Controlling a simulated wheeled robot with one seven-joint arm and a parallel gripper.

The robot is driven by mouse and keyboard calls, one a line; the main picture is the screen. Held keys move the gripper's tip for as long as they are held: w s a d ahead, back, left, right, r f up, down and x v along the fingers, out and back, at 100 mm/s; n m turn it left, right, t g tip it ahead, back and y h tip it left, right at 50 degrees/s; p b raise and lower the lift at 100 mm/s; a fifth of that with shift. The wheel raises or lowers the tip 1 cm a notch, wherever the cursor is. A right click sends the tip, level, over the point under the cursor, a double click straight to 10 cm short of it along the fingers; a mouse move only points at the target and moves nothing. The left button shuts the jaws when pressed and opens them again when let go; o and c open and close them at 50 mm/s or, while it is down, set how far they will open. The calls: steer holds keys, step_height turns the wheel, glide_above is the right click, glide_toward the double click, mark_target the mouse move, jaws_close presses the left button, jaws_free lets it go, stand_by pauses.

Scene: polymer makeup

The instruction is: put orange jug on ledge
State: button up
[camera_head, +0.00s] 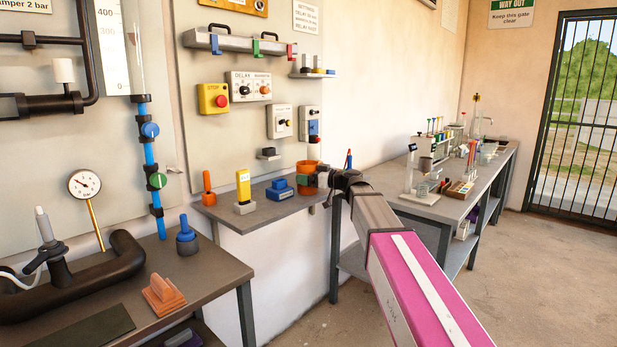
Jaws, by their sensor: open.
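An orange jug (307,165) stands at the right part of a grey wall shelf (262,213), close to the wall. My gripper (313,180) is open in front of the jug and covers part of it. I cannot tell whether the fingers touch the jug or are around it. The wall shelf may be the ledge.
The shelf also holds an orange handle-like piece (208,188), a yellow block (243,187) and a blue block (280,188). A workbench (215,275) with a gauge and black pipe is at left. A bench with lab items (455,205) stands at right. The floor (540,275) is clear at far right.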

steer(key=v, duration=1.2)
